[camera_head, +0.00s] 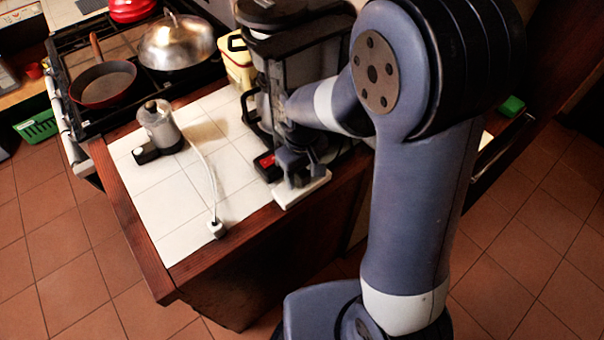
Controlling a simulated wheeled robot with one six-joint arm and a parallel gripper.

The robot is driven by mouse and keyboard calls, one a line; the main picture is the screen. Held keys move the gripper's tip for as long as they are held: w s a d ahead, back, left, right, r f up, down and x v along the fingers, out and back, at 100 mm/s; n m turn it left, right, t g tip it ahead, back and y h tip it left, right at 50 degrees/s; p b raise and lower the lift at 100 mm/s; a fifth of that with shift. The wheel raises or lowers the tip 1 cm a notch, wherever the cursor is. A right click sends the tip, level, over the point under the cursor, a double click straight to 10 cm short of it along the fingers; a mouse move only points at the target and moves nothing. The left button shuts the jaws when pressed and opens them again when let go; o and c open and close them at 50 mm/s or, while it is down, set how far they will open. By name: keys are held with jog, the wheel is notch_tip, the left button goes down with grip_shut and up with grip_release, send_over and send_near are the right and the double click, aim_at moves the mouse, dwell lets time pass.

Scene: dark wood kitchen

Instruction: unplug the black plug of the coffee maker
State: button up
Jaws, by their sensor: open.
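The coffee maker (300,55), dark and tall with a glass-like front, stands at the back right of the white tiled counter. My gripper (297,178) reaches in front of its base, fingers pointing down over a white block (290,199), possibly a socket strip, at the counter's edge. The gripper is open. I cannot make out the black plug; dark shapes around the fingers blend together, and my gripper and arm hide part of this spot. Whether the fingers touch anything there cannot be told.
A red-and-black part (267,166) sits left of my gripper. A small grey appliance (159,125) has a white cord ending in a white plug (216,228) near the counter's front edge. A stove (122,92) with pans stands behind left. The counter's middle (225,170) is mostly clear.

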aim_at(302, 171)
grip_shut()
dwell(0.7)
jog(key=shift+r+p, duration=2.35)
jog(key=shift+r, duration=0.7)
